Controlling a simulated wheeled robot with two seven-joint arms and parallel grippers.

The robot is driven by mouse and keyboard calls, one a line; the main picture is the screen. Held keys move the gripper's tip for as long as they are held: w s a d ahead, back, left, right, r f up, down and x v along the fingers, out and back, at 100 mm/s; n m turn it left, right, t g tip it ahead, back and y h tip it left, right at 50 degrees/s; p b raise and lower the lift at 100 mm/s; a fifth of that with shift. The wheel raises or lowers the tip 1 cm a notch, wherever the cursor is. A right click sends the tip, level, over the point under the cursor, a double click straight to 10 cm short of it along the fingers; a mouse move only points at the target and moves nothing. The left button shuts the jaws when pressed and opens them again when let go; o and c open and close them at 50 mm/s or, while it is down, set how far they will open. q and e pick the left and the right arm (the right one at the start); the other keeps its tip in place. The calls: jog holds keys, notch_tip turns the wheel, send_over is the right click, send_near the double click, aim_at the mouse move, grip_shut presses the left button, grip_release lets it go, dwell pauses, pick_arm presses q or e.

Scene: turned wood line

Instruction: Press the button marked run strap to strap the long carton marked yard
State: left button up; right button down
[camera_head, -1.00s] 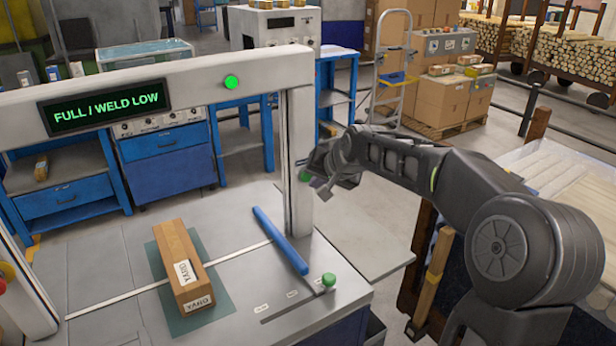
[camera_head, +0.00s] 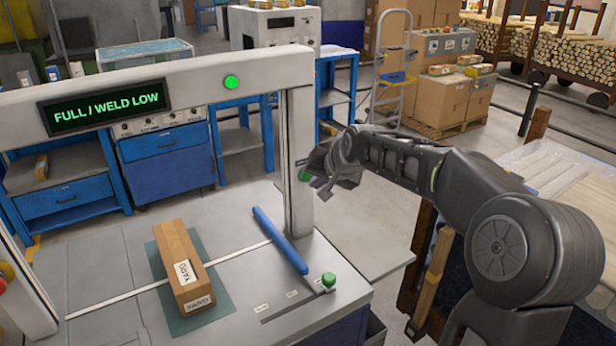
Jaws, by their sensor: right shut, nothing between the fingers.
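The long carton marked YARD (camera_head: 180,262) lies on a green mat (camera_head: 222,292) on the strapping machine's grey table, across a pale strap line. A blue bar (camera_head: 279,240) lies right of it. The machine's arch carries a display (camera_head: 105,107) reading "FULL / WELD LOW" and a lit green lamp (camera_head: 231,82). A green knob (camera_head: 328,280) stands at the end of a labelled slot at the table's front right; its labels are too small to read. My right gripper (camera_head: 312,177) is shut and empty, beside the arch's right post. No button marked run strap is readable. My left gripper is not seen.
The arch's right post (camera_head: 298,160) stands close to my right gripper. Red and yellow controls (camera_head: 5,275) show at the left edge. Blue benches (camera_head: 165,160) stand behind.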

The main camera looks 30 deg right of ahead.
jog(key=shift+w, duration=0.1)
dwell(0.3)
jog(key=shift+w, duration=0.3)
jog(key=shift+w+p, duration=0.3)
jog(key=shift+w, duration=0.1)
dwell(0.6)
jog(key=shift+s, duration=0.2)
jog(key=shift+s+b, duration=0.55)
jog(key=shift+s, duration=0.05)
jog(key=s+b, duration=0.2)
jog(key=s, duration=0.3)
jog(key=shift+b, duration=0.4)
